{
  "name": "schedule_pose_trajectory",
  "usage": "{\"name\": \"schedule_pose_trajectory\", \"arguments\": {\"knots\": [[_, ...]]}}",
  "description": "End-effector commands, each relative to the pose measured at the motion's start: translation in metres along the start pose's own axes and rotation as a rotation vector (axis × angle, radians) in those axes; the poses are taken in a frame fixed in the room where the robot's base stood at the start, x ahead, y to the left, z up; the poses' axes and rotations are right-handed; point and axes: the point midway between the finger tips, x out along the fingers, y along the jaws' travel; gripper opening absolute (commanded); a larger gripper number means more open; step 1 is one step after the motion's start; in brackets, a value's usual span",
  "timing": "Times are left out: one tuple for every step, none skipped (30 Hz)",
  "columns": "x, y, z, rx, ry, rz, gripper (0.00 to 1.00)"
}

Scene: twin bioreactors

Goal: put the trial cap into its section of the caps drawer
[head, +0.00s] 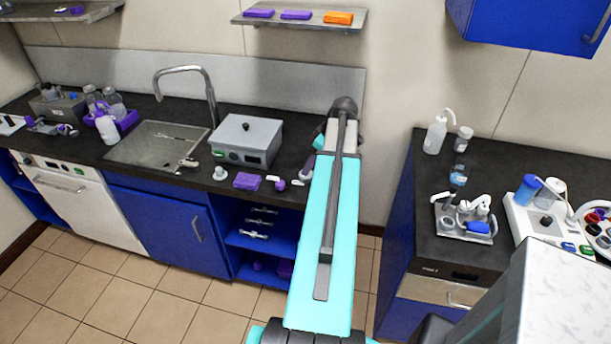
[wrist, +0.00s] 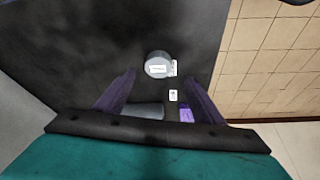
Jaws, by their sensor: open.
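In the wrist view my gripper (wrist: 160,79) is open, with its two purple fingers apart over a dark counter. A round grey-and-white piece with a small label (wrist: 158,66) sits on the counter just beyond the fingertips, roughly in line with the gap. It may be the trial cap; its label is too small to read. In the head view my arm reaches over the left counter and hides most of the gripper. No open drawer shows. A beige drawer front (head: 415,289) is on the right cabinet; I cannot tell if it is the caps drawer.
A grey box device (head: 247,139) and sink (head: 158,145) are on the left counter. A purple block (head: 247,181) and small white and purple pieces lie near its front edge. The right counter holds a metal tray (head: 451,226) and bottles. Tiled floor (head: 150,300) is open in front.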

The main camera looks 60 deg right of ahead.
Motion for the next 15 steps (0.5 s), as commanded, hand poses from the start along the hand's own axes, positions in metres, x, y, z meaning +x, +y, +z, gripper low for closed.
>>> {"name": "schedule_pose_trajectory", "arguments": {"knots": [[0.0035,0.0,-0.0005,0.0,0.0,0.0,0.63],[0.0056,0.0,-0.0004,0.0,0.0,0.0,0.63],[0.0081,-0.0001,-0.0002,0.0,0.0,0.0,0.63],[0.0095,-0.0002,-0.0001,0.0,0.0,-0.001,0.63],[0.0105,-0.0002,0.0,0.0,0.0,-0.001,0.63],[0.0115,-0.0002,0.0,0.0,0.0,0.0,0.63],[0.012,-0.0002,0.0,0.0,0.0,0.0,0.63],[0.0123,-0.0002,-0.0001,-0.001,0.0,0.0,0.63],[0.0124,-0.0002,-0.0001,-0.001,0.0,0.0,0.63],[0.0124,-0.0002,-0.0001,-0.001,0.0,0.0,0.63],[0.0124,-0.0002,-0.0002,-0.001,0.0,0.0,0.63],[0.0124,-0.0003,-0.0002,-0.001,0.0,0.0,0.63],[0.0124,-0.0003,-0.0002,-0.001,0.0,0.0,0.63],[0.0124,-0.0003,-0.0003,-0.001,0.0,0.0,0.63],[0.0124,-0.0004,-0.0003,-0.001,0.0,0.0,0.63]]}}
